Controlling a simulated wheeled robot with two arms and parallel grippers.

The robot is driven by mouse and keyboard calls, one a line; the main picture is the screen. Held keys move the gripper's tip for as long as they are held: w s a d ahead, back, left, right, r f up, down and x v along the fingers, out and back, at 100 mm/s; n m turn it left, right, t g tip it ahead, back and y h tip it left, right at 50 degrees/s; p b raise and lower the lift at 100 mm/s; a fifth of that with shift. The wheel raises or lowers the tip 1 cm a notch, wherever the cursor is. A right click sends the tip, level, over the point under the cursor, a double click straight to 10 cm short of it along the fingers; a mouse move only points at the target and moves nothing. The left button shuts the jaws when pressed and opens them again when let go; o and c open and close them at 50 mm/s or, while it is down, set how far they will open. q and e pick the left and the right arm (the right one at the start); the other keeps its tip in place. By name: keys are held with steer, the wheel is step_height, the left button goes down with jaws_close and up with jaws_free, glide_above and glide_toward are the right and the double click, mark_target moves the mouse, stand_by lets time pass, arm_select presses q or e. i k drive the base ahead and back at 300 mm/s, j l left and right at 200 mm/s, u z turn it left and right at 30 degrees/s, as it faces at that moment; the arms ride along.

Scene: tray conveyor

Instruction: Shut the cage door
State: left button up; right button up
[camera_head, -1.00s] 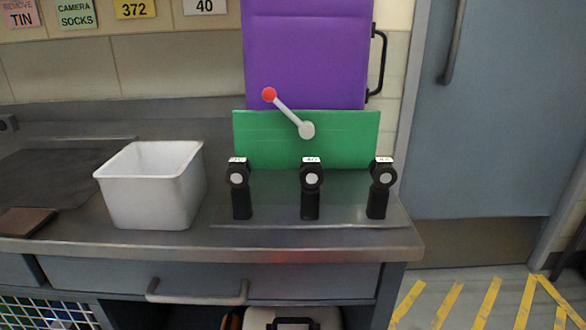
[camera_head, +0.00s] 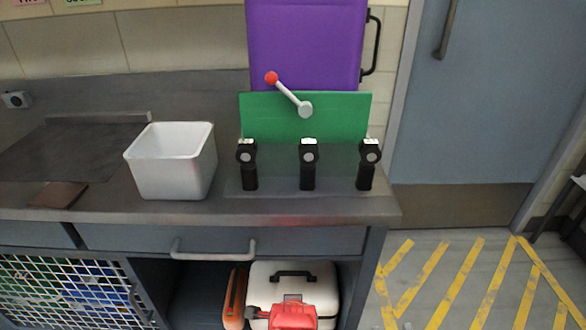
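The cage door (camera_head: 62,292) is a white wire mesh panel in a dark frame, low at the left under the counter. Its lower part is cut off by the picture edge. A dark upright handle (camera_head: 137,299) shows near its right side. Blue and green items show behind the mesh. The right edge of the frame slants, and I cannot tell how far the door stands open. Neither of my grippers is in view.
A counter (camera_head: 300,210) runs above, with a drawer handle (camera_head: 213,253) sticking out. A white bin (camera_head: 172,175) stands on top. An orange case (camera_head: 234,298), a white case (camera_head: 318,285) and a red object (camera_head: 292,316) are below. Striped floor (camera_head: 450,285) at right looks clear.

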mark_target(127, 265)
steer(key=k, duration=0.85)
